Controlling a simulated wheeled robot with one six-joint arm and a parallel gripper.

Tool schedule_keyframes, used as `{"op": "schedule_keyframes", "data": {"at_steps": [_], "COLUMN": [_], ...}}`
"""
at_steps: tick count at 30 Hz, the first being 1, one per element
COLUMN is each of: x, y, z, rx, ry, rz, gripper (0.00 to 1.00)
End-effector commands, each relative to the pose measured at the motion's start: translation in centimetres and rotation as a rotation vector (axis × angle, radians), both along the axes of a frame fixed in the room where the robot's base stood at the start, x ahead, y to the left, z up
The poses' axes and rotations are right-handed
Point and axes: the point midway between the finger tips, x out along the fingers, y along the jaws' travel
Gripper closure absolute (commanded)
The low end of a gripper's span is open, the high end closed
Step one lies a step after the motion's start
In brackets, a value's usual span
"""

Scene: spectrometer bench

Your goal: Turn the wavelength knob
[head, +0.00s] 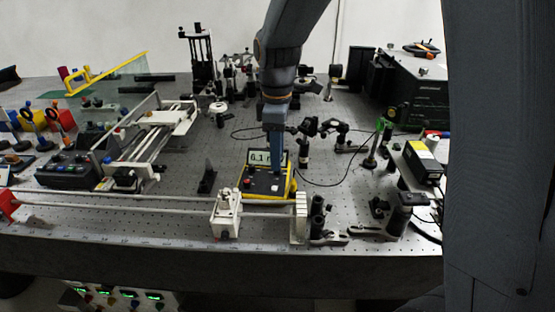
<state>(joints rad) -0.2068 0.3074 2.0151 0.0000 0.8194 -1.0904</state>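A yellow-edged meter box (266,194) stands on the bench near the middle of the head view. Its lit display (259,157) reads about "0.1", with the rest covered by my arm. Small knobs or buttons show on its dark face, among them a pale one (275,188). I cannot tell which control in view is the wavelength knob. My arm comes down from the top, and my gripper (276,168) is at the meter, in front of part of its display and face. The fingers are too small to make out, and I cannot tell whether they touch a knob.
White rails (160,204) and a white carriage (227,213) lie in front of the meter. Optical mounts (320,218) stand at right front, and a grey control box (68,171) at left. Black instruments (415,90) fill the back right. Bare bench (225,140) shows left of my arm.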

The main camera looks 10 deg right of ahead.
Motion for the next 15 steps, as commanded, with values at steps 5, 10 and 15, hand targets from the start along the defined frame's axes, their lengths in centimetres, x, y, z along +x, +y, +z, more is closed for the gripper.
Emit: {"op": "schedule_keyframes", "data": {"at_steps": [5,10,15], "x": [-0.1,0.0,0.0], "y": [0.0,0.0,-0.1], "z": [-2.1,-2.9,-3.0], "rx": [0.0,0.0,0.0], "ry": [0.003,0.0,0.0], "rz": [0.0,-0.001,-0.001], "gripper": [0.67,0.67,0.67]}}
